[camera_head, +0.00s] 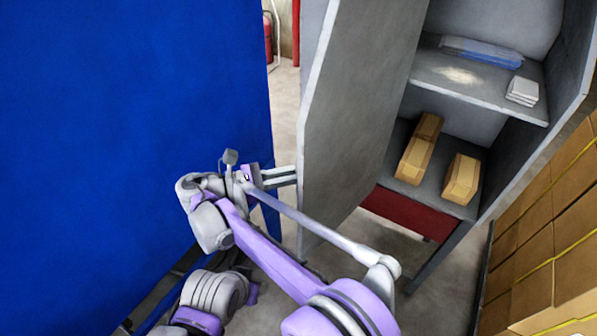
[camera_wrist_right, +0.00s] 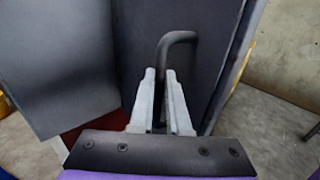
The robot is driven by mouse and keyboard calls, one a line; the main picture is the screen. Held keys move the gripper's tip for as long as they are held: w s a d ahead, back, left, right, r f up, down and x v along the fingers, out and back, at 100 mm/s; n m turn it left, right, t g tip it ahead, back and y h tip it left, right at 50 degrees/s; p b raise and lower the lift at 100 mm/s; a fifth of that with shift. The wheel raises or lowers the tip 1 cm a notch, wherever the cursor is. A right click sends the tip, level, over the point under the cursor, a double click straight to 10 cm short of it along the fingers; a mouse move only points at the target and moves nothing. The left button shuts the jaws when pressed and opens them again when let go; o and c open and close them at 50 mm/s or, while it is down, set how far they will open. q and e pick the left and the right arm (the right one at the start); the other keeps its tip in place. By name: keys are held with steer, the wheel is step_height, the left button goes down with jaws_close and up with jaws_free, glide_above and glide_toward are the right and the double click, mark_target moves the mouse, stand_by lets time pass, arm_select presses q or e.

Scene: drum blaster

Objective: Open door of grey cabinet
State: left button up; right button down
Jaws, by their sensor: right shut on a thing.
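The grey cabinet (camera_head: 575,90) stands at the right in the head view. Its door (camera_head: 365,100) is swung wide open toward the left, and the inside shows. My right gripper (camera_head: 288,175) is at the door's left side, with its fingertips partly hidden behind the door panel. In the right wrist view my right gripper (camera_wrist_right: 160,80) is shut on the dark, bent door handle (camera_wrist_right: 180,38), which stands out from the dark door face. My left gripper is not in view.
A large blue panel (camera_head: 120,110) fills the left. The cabinet shelves (camera_head: 470,85) hold a blue-clear packet (camera_head: 482,52), a white stack (camera_head: 522,91) and two tan boxes (camera_head: 419,150). Cartons (camera_head: 550,250) stand at the right. Some floor (camera_head: 440,290) is clear below the cabinet.

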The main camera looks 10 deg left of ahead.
steer(key=c, duration=0.9)
jaws_free()
